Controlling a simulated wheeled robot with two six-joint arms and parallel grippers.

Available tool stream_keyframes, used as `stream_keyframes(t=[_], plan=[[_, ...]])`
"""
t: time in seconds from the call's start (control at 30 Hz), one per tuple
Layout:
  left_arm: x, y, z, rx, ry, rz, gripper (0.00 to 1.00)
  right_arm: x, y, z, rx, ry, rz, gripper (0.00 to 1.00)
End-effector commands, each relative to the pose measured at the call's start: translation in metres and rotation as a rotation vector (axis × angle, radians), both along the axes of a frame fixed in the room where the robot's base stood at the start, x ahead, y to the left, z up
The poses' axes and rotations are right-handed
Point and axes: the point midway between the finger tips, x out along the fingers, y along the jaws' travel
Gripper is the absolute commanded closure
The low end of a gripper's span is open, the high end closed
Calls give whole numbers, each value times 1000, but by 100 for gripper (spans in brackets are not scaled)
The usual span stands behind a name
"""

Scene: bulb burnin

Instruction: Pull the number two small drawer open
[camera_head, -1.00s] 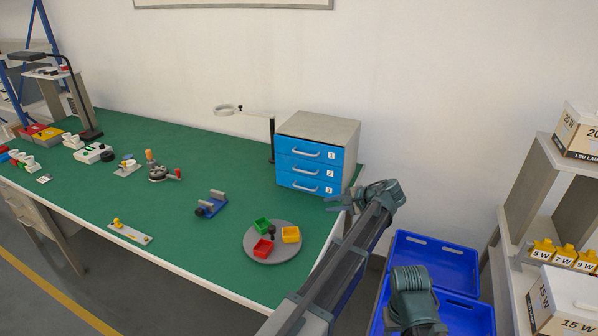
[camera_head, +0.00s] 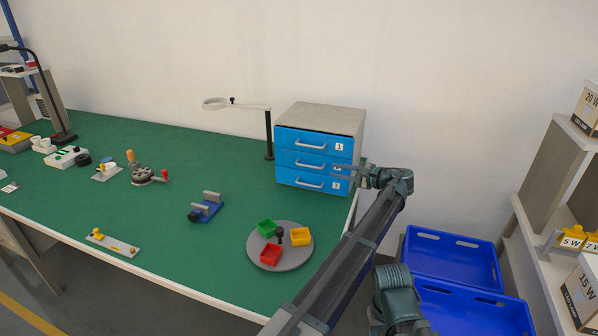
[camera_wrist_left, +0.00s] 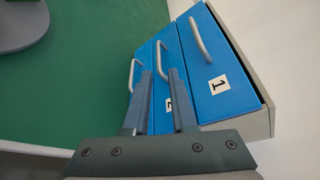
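The blue-fronted cabinet (camera_head: 320,113) stands at the table's back right with three stacked drawers. The number two small drawer (camera_head: 305,161) is the middle one and is shut, with a grey bar handle (camera_head: 310,164). Its label is partly hidden by my left gripper (camera_head: 342,168), which is at the right side of its front. In the left wrist view, my left gripper (camera_wrist_left: 160,74) is open. Its fingertips lie on either side of the middle handle (camera_wrist_left: 161,57); I cannot tell whether they touch it. My right gripper is not in view.
Drawer one (camera_head: 305,141) is above and drawer three (camera_head: 305,180) below, both shut. A magnifier lamp (camera_head: 268,135) stands left of the cabinet. A round grey tray (camera_head: 265,262) with coloured bins is in front. Blue crates (camera_head: 452,260) are at right.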

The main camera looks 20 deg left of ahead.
Motion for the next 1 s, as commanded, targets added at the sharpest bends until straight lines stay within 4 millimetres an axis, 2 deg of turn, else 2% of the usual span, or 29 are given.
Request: stream_keyframes(t=[0.03,0.23,0.37,0.47,0.8,1.0], plan=[[1,-1,-7,2,0,-1,75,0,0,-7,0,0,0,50],[1,0,-7,4,1,-1,75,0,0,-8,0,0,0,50],[4,7,-9,3,1,0,75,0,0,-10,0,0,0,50],[9,20,-13,3,0,0,75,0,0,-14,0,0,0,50],[34,83,-29,3,0,2,75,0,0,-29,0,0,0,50],[45,109,-34,2,-1,0,75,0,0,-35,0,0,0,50]])
